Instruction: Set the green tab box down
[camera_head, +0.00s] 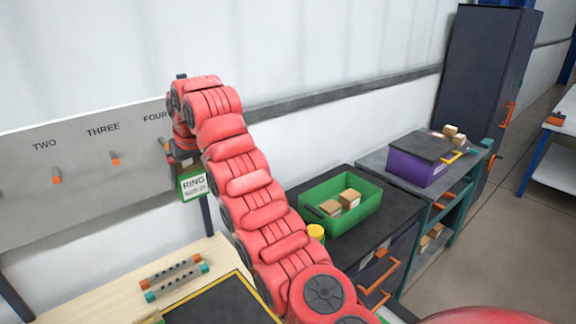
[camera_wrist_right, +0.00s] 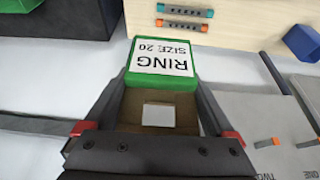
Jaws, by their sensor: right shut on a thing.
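The green tab box (camera_head: 193,187) has a white label reading RING SIZE 20. It hangs in the air in front of the grey hook board (camera_head: 75,185), near the FOUR marking at its right end. My right gripper (camera_head: 184,162) is shut on this box. In the right wrist view the box (camera_wrist_right: 163,80) sits between the two fingers of my right gripper (camera_wrist_right: 162,100), with its cardboard-coloured part nearer the palm. Whether the box touches the board or a hook cannot be told. My left gripper is not in view.
Pegs with orange tips stick out under TWO (camera_head: 57,178) and THREE (camera_head: 115,159). Below is a wooden table (camera_head: 95,300) with two strips and a black mat (camera_head: 225,305). To the right are a green bin (camera_head: 313,222) with small boxes and a purple bin (camera_head: 410,170).

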